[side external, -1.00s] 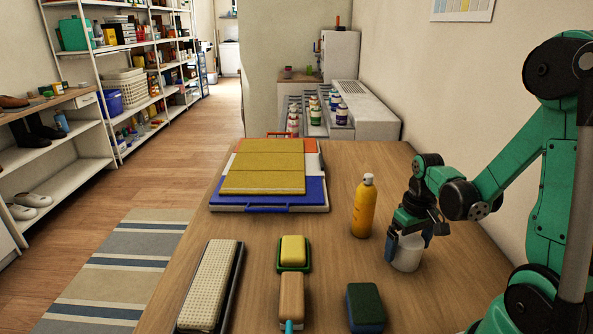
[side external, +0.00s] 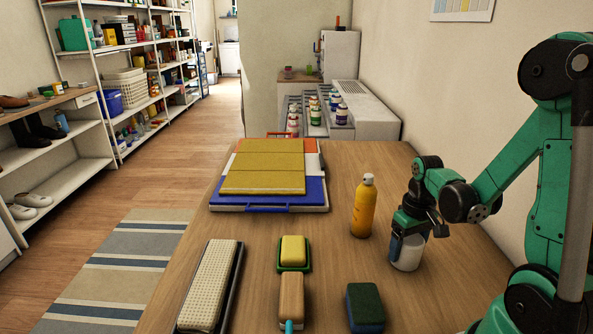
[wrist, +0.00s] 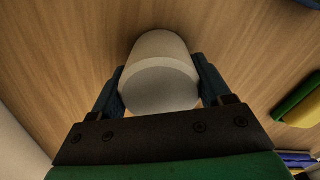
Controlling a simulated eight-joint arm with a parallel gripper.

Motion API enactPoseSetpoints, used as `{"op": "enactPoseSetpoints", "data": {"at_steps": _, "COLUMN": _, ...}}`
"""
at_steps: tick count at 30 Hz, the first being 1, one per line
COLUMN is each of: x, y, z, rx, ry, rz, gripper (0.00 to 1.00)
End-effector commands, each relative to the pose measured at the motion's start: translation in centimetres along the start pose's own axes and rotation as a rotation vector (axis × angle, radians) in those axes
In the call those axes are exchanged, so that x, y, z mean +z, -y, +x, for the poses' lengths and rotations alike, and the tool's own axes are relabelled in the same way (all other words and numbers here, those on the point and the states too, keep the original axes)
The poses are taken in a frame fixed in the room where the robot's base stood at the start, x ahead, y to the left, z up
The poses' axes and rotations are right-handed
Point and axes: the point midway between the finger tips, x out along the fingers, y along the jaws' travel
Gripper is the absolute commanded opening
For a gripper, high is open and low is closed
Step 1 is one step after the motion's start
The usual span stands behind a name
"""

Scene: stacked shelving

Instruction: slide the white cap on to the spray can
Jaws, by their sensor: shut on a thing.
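The white cap (side external: 407,254) stands on the table right of the spray can in the side view. It also shows between the fingers in the wrist view (wrist: 160,75). My gripper (side external: 408,232) is above the cap with its fingers down on either side, shut on it; it also shows in the wrist view (wrist: 160,88). The orange spray can (side external: 363,211) stands upright to the left of the cap, apart from it, with a small white nozzle on top. I cannot tell whether the cap's base touches the table.
A green-and-blue sponge (side external: 365,307) lies in front of the can. A yellow sponge in a green tray (side external: 294,268), a wooden brush (side external: 291,298) and a long pale pad (side external: 212,285) lie to the left. Stacked coloured boards (side external: 262,207) lie behind. Bare table surrounds the can.

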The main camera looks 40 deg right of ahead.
Motion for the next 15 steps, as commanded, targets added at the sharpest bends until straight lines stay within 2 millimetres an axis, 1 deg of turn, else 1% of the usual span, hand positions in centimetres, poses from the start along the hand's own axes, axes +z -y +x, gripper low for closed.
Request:
{"op": "enactPoseSetpoints", "data": {"at_steps": 5, "x": 0.0, "y": 0.0, "z": -1.0, "rx": 0.0, "ry": 0.0, "rz": 0.0, "gripper": 0.23}}
{"op": "enactPoseSetpoints", "data": {"at_steps": 8, "x": 0.0, "y": 0.0, "z": -2.1, "rx": 0.0, "ry": 0.0, "rz": 0.0, "gripper": 0.23}}
{"op": "enactPoseSetpoints", "data": {"at_steps": 11, "x": 0.0, "y": 0.0, "z": -4.0, "rx": 0.0, "ry": 0.0, "rz": 0.0, "gripper": 0.23}}
{"op": "enactPoseSetpoints", "data": {"at_steps": 15, "x": 0.0, "y": 0.0, "z": -7.1, "rx": 0.0, "ry": 0.0, "rz": 0.0, "gripper": 0.23}}
